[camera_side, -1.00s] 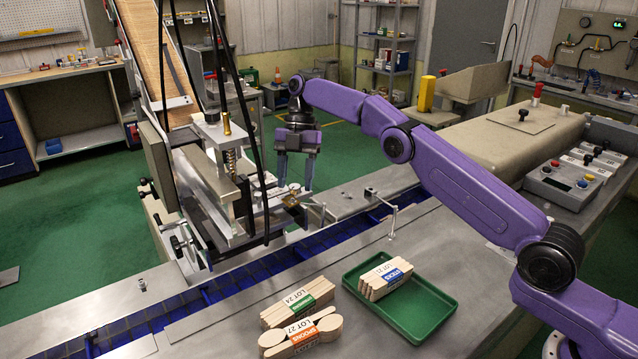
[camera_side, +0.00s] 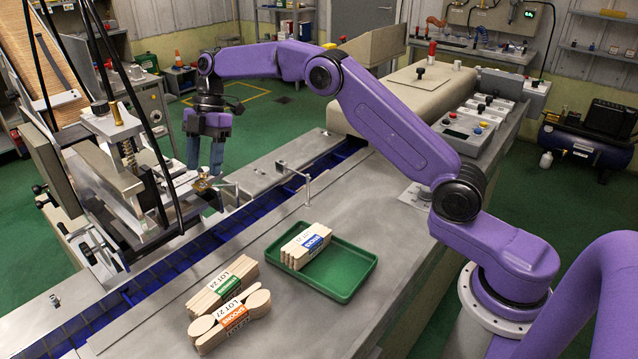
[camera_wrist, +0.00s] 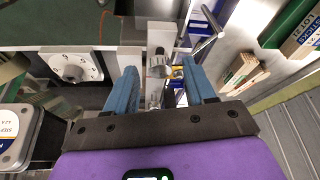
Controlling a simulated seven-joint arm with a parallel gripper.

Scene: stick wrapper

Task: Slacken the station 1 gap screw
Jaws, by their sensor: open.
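My gripper (camera_side: 204,170) points down over the metal bracket beside the blue conveyor, with its two blue fingers apart. In the wrist view my gripper (camera_wrist: 160,72) is open, and a knurled grey screw head (camera_wrist: 158,66) shows between the fingers, apparently untouched. No label reading station 1 is legible, so I cannot confirm that this is the gap screw. A white numbered dial (camera_wrist: 74,68) lies left of the fingers.
The blue conveyor channel (camera_side: 233,222) runs past the bracket. A thin bent metal rod (camera_side: 308,187) stands on its near side. A green tray (camera_side: 345,272) holds a stick bundle (camera_side: 306,246); bundles marked LOT 24 (camera_side: 222,285) and LOT 27 (camera_side: 229,320) lie nearby. Black cables hang at left.

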